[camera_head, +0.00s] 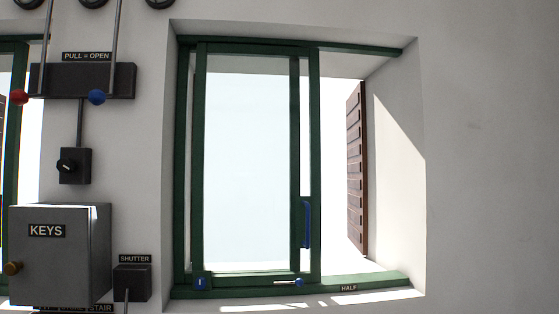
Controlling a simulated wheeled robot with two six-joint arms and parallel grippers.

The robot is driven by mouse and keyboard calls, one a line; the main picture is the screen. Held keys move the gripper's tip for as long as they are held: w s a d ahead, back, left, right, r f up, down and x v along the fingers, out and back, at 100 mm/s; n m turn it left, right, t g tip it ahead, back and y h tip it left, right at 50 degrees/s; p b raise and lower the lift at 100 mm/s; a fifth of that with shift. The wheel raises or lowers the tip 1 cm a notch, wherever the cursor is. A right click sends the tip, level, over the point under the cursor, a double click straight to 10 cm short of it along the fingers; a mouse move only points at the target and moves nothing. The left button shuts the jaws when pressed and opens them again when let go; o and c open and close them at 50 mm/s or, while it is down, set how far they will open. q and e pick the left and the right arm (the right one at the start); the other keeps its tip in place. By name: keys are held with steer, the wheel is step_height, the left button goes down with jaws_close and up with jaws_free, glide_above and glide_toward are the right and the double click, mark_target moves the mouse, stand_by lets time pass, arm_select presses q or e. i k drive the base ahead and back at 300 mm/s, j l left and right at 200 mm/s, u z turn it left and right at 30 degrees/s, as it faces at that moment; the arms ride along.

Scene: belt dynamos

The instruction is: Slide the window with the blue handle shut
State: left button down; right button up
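A green-framed sliding window (314,130) is set in a deep white wall recess. Its glazed sash fills the left and middle of the opening, and two green uprights stand close together at its right side. A blue upright handle (306,224) sits at these uprights, in their lower half. To their right is an unglazed gap, so the window stands partly open. A small metal bolt with a blue knob (299,282) lies on the bottom rail. A blue tag (201,282) is at the sash's lower left corner. Neither of my grippers is in view.
A brown louvred shutter (356,170) stands outside beyond the gap. The green sill track (390,281) carries a "HALF" label (348,288). At left are a grey key box (75,265), a shutter switch (132,283), a rotary switch (75,166) and red- and blue-knobbed levers (97,97). The right wall is bare.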

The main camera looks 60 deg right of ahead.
mark_target(309, 225)
steer(key=z, duration=1.8)
steer(key=i+l, duration=0.3)
